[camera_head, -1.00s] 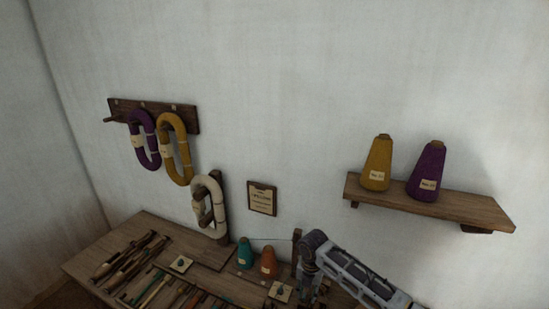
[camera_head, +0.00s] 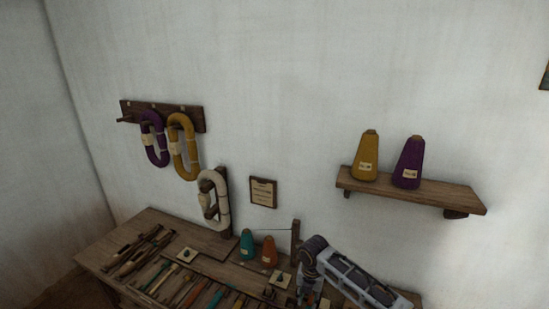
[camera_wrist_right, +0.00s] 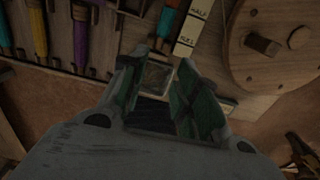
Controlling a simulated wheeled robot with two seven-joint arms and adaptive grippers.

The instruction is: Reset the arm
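My right arm comes in from the lower right in the head view. Its gripper (camera_head: 308,289) points down over the right part of the wooden bench (camera_head: 205,242), and its fingertips are hard to make out there. In the right wrist view the two greenish fingers of this gripper (camera_wrist_right: 160,66) stand apart with a gap between them. A small pale square piece (camera_wrist_right: 155,75) shows in the gap, below the fingers; I see no grip on it. My left gripper is not in view.
Bobbins in teal (camera_head: 247,245) and orange (camera_head: 269,251) stand left of my right gripper. Shuttles (camera_head: 138,250) lie at the bench's left. A wall shelf (camera_head: 415,191) holds yellow and purple cones. A round wooden disc (camera_wrist_right: 275,45) shows in the wrist view.

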